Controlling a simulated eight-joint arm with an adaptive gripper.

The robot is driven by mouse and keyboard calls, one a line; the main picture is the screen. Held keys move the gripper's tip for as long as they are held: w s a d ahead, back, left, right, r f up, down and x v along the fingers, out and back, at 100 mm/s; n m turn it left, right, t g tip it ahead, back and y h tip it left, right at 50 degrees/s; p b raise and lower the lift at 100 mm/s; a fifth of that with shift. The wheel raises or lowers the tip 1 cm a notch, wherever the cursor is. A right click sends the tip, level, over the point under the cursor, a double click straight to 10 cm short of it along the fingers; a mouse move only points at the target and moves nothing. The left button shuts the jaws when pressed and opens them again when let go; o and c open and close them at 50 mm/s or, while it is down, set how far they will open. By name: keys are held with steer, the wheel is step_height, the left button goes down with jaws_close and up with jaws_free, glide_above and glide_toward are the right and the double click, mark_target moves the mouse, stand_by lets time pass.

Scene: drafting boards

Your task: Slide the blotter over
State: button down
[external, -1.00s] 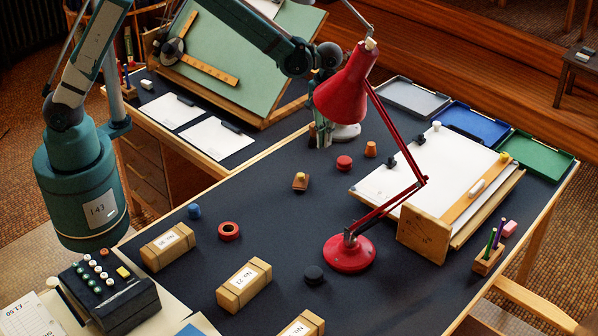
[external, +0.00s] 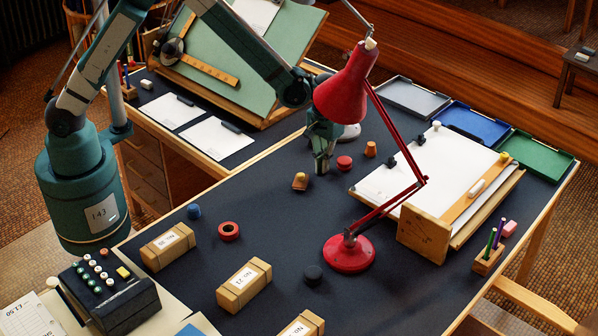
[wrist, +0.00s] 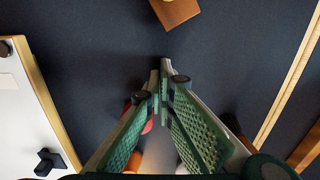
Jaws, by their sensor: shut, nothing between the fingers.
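The blotter appears to be the small brown wooden block with a yellow knob (external: 300,181) on the dark desk top. It also shows in the wrist view at the top edge, partly cut off (wrist: 178,12). My gripper (external: 322,168) is shut and empty, with its fingers pointing down just to the right of and behind the blotter. In the wrist view the green fingertips (wrist: 164,68) meet, with a clear gap of dark desk between them and the block. I cannot tell how high the tips are above the desk.
A red round piece (external: 344,163) and an orange piece (external: 370,149) stand right of my gripper. The red lamp (external: 349,254) and the drawing board (external: 425,232) are further right. A red ring (external: 229,231) lies front left; desk between it and the blotter is clear.

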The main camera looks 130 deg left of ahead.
mark_target(273, 206)
steer(key=shift+d+r, duration=0.1)
steer(key=shift+d, duration=1.55)
steer(key=shift+d, duration=0.1)
steer(key=d+b, duration=0.2)
steer(key=d, duration=1.8)
steer(key=shift+d, duration=0.15)
